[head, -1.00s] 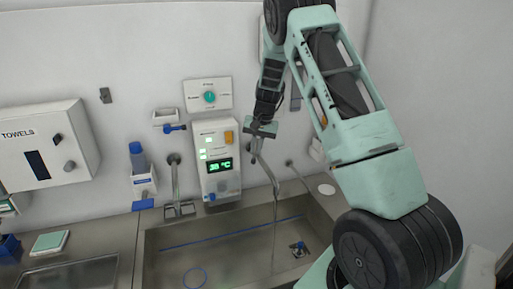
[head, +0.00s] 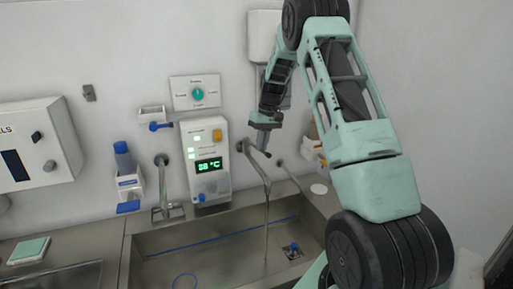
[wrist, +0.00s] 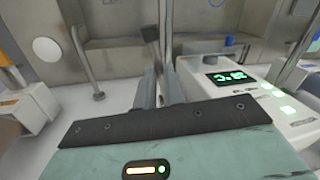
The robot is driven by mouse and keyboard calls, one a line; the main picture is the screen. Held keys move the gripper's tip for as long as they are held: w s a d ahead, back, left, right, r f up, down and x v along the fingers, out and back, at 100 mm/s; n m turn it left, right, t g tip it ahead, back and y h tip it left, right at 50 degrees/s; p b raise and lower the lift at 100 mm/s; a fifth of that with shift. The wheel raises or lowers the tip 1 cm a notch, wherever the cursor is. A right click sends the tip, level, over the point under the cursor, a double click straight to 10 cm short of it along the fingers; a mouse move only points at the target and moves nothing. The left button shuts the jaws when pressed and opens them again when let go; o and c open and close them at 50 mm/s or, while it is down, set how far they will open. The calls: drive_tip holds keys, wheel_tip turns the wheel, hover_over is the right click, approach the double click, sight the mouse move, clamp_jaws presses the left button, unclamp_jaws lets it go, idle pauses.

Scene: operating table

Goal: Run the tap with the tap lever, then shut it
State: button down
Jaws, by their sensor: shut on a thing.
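The tap (head: 259,170) comes out of the wall right of the green-digit panel and slopes down over the sink. A thin stream of water (head: 267,225) falls from its spout into the sink. My gripper (head: 264,143) is at the wall end of the tap, shut on the tap lever (head: 267,154), whose dark tip pokes out below the fingers. In the wrist view my gripper (wrist: 160,85) has its fingers close together, with the dark lever end (wrist: 151,34) just beyond them. The fingers and gripper body hide most of the lever.
The panel (head: 207,163) is close left of my gripper, and also close on the right in the wrist view (wrist: 265,95). A second tap (head: 162,190) and a blue-capped bottle (head: 123,158) are further left. The steel sink (head: 220,262) is open below.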

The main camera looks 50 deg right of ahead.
drive_tip(key=shift+d+n+g, duration=0.4)
drive_tip(key=shift+d+n, duration=1.15)
drive_tip(key=shift+n, duration=0.35)
drive_tip(key=c, duration=1.5)
unclamp_jaws()
